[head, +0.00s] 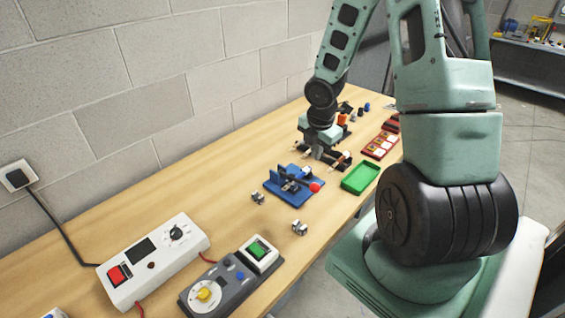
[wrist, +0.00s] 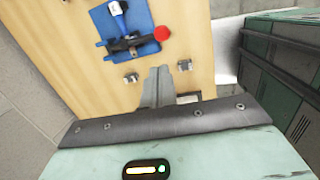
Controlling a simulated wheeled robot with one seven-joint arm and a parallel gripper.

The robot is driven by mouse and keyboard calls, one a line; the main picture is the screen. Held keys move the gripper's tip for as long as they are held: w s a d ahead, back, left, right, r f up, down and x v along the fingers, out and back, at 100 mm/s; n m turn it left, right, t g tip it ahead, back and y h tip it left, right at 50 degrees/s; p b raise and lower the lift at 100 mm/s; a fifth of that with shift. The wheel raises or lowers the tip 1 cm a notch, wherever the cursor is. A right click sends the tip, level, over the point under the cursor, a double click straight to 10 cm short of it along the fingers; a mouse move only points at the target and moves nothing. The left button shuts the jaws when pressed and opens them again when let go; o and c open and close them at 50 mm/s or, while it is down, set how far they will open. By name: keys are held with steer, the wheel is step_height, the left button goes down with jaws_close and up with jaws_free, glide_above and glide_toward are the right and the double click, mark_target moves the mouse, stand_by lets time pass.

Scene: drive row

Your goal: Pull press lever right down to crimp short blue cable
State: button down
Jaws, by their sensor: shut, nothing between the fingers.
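The blue press (head: 287,190) stands on the wooden bench, and its lever ends in a red ball knob (head: 315,187) at the right, low beside the base. In the wrist view the press (wrist: 147,50) is at the top, with the dark lever running across it to the red knob (wrist: 161,33). My gripper (head: 318,156) is just beyond the press in the head view. In the wrist view my gripper (wrist: 158,72) is shut and empty, its fingertips apart from the knob. I cannot make out the short blue cable.
Small metal parts (head: 257,198) (head: 299,228) lie near the press. A green tray (head: 361,178) stands to its right, with a red box (head: 380,145) behind. A white device (head: 153,262) and a grey control panel (head: 225,278) occupy the near bench. A wall bounds the left.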

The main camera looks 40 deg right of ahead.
steer(key=b, duration=0.2)
glide_toward(315, 185)
steer(key=shift+n, duration=0.4)
steer(key=f, duration=0.4)
steer(key=w+d+f, duration=0.1)
steer(key=f, duration=0.1)
steer(key=shift+f, duration=0.4)
